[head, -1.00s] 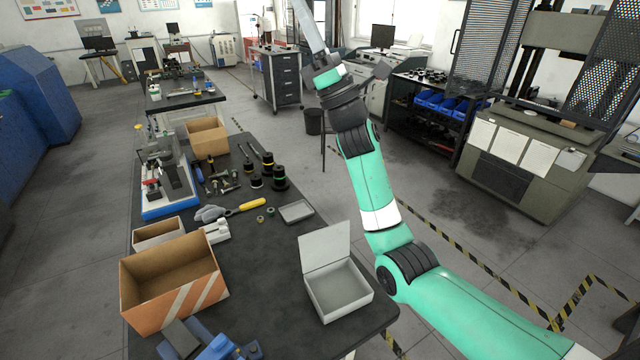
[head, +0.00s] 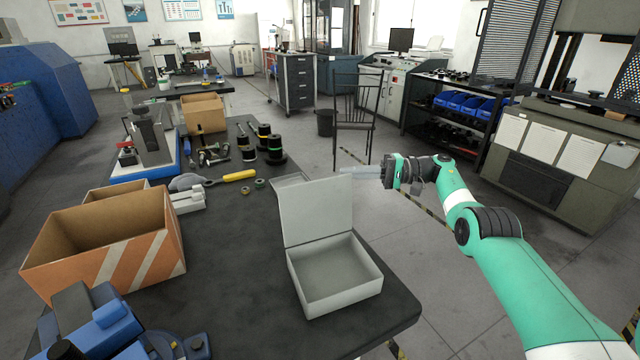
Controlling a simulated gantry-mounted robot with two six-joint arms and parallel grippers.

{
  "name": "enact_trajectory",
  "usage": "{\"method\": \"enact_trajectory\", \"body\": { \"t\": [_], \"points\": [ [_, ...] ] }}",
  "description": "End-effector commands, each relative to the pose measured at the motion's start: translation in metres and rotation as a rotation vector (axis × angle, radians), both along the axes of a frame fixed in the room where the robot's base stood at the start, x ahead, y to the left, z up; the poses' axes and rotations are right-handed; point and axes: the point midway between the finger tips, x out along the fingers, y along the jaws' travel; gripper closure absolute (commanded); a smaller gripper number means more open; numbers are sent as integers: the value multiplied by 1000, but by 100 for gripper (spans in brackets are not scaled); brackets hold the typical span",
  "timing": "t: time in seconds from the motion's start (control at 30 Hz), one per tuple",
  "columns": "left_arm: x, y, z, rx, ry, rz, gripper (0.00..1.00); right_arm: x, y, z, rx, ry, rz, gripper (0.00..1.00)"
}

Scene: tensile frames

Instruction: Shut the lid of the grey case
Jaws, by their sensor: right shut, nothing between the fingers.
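The grey case (head: 338,290) stands on the dark table near its right corner. Its lid (head: 316,212) is up, roughly upright at the back edge, and the inside looks empty. My right gripper (head: 345,171) is to the right of and behind the lid in the head view, with its fingers pointing left towards the lid's upper right corner. It is shut with nothing in it. Whether the fingertips touch the lid or pass behind it I cannot tell. My left gripper is not in view.
An open cardboard box with striped front (head: 110,245) stands to the left of the case. Blue equipment (head: 105,325) sits at the near left. The table between box and case is clear.

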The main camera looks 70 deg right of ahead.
Motion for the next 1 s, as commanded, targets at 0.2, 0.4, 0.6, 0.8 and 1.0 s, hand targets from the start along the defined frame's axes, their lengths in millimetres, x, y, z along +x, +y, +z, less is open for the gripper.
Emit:
{"method": "enact_trajectory", "body": {
  "t": [0.2,0.4,0.6,0.8,1.0],
  "points": [
    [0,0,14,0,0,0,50,37,19,1,0,0,5,100],
    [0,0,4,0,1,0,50,77,38,-4,1,-1,3,100],
    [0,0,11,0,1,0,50,77,45,0,-1,-3,0,100],
    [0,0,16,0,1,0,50,67,56,0,0,-2,-1,100],
    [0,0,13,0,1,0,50,57,65,1,1,-2,-1,100]
  ]
}}
